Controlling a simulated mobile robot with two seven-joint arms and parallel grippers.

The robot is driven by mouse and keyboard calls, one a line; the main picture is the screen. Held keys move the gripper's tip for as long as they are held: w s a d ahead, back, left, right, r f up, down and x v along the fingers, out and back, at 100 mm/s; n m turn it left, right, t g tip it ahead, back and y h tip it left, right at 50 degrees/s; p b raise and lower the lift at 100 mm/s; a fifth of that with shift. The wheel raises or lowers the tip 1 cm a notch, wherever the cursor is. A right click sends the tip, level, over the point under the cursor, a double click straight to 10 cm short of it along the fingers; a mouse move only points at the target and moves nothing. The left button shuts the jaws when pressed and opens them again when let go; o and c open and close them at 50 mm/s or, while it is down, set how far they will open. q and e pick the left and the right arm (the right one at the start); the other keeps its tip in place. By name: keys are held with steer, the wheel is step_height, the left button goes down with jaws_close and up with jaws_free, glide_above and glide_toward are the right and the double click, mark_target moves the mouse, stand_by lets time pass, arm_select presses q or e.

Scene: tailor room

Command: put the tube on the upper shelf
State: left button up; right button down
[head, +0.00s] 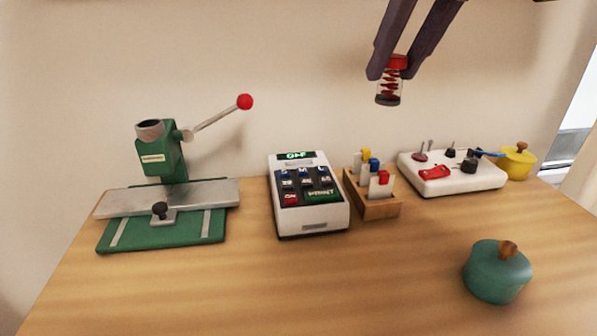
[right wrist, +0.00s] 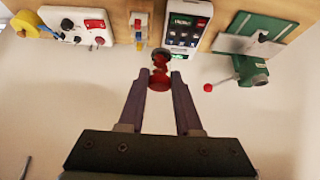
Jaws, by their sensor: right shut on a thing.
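The tube (head: 388,92) is a small clear cylinder with a red cap, a red spiral inside and a dark bottom. My right gripper (head: 392,66) comes in from the top and is shut on the tube near its cap, holding it upright in the air above the table. In the right wrist view the tube (right wrist: 159,72) sits between the fingertips of the right gripper (right wrist: 159,80). My left gripper is not in view. No upper shelf shows in either view.
On the wooden table (head: 380,290) stand a green press (head: 160,160) with a red-knobbed lever, a white keypad device (head: 310,215), a wooden holder (head: 378,207), a white tool block (head: 455,185), a yellow pot (head: 516,163) and a teal pot (head: 495,277). The front middle is clear.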

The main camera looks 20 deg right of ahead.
mark_target(403, 79)
steer(key=f, duration=0.1)
steer(key=f+b, duration=0.1)
steer(key=f, duration=0.1)
steer(key=shift+d, duration=0.4)
step_height(403, 79, down, 20)
steer(key=b, duration=0.7)
steer(key=shift+r, duration=0.1)
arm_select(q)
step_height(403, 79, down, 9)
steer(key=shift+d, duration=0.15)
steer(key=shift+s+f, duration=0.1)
arm_select(e)
steer(key=shift+f, duration=0.25)
